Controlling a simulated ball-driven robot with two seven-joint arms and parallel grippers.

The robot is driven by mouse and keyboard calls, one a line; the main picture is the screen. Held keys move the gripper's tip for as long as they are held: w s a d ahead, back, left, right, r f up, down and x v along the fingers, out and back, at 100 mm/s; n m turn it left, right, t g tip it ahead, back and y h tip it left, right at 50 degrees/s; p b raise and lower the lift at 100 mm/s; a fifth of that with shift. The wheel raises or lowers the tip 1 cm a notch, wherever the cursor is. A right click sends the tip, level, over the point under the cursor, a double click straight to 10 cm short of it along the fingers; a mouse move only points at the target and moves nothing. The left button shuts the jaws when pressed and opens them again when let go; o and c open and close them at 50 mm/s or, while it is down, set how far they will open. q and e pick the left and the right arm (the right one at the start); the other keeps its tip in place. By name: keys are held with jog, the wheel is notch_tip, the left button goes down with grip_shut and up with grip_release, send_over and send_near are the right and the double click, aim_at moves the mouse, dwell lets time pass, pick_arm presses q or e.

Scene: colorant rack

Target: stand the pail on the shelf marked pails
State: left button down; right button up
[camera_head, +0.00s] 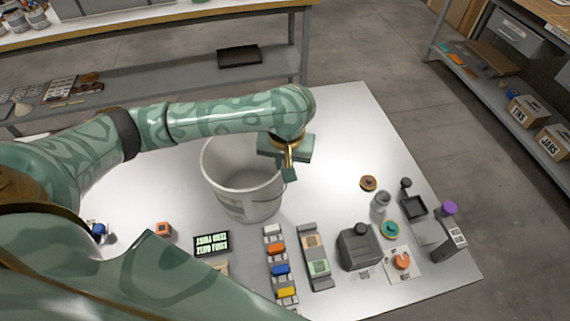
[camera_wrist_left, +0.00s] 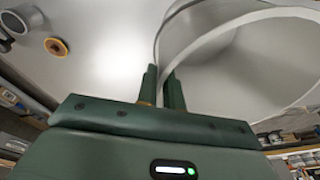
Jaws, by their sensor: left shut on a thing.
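The pail (camera_head: 232,192) is a large white, open-topped bucket, upright, over the middle of the white table. I cannot tell whether its base touches the table. My left gripper (camera_head: 290,172) is at the right side of its rim, pointing down. In the left wrist view the gripper (camera_wrist_left: 166,88) is shut on the thin pale edge of the pail (camera_wrist_left: 240,28), which curves away to the right. My arm hides part of the far rim. My right gripper is not in view. No shelf marked pails can be read.
The white table (camera_head: 340,110) holds a grey canister (camera_head: 358,248), a purple-capped dispenser (camera_head: 449,225), a row of coloured pieces (camera_head: 280,270) and a small display (camera_head: 212,243). A shelf at right holds boxes marked TINS (camera_head: 523,110) and JARS (camera_head: 552,140). A back shelf holds a dark tray (camera_head: 239,56).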

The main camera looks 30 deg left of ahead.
pick_arm(q)
jog(key=shift+r, duration=0.1)
jog(key=c, duration=1.5)
grip_release()
jog(key=shift+c, duration=0.2)
